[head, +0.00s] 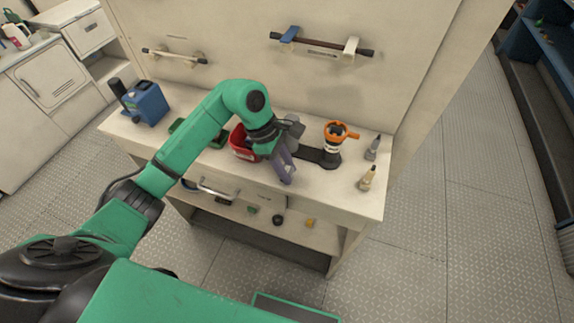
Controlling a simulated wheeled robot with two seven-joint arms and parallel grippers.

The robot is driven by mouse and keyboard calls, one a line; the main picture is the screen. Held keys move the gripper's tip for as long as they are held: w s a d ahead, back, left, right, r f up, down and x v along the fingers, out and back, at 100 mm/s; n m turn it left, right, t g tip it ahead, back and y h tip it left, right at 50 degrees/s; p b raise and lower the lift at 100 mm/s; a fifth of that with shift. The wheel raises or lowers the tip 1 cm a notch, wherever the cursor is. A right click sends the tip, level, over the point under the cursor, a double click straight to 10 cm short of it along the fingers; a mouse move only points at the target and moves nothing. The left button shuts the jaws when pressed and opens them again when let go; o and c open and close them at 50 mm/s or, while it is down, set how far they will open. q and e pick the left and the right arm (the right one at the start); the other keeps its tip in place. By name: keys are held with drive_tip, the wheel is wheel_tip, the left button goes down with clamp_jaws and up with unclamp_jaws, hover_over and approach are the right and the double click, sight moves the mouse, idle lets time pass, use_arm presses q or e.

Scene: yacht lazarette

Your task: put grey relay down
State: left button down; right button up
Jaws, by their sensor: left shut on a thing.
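My left gripper (286,172) reaches in from the left over the worktop, its fingers pointing down near the front edge. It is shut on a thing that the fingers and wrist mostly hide. I cannot make out the grey relay clearly. A grey rounded piece (293,130) shows just behind the gripper, and I cannot tell what it is. My right gripper is not in view.
A red bin (241,145) sits left of the gripper, with green trays (217,139) beyond it. Right of it stand a dark-based orange-topped device (334,140) and two small bottles (367,178). A blue box machine (148,103) is far left. The front right worktop (330,192) is clear.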

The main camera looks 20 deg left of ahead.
use_arm(q)
drive_tip(key=shift+d+f, duration=0.1)
drive_tip(key=shift+f, duration=0.05)
drive_tip(key=c, duration=0.8)
unclamp_jaws()
drive_tip(key=shift+o, duration=1.1)
drive_tip(key=shift+r, duration=0.35)
drive_tip(key=b+v, duration=0.3)
drive_tip(key=v, duration=0.8)
drive_tip(key=shift+r, duration=0.4)
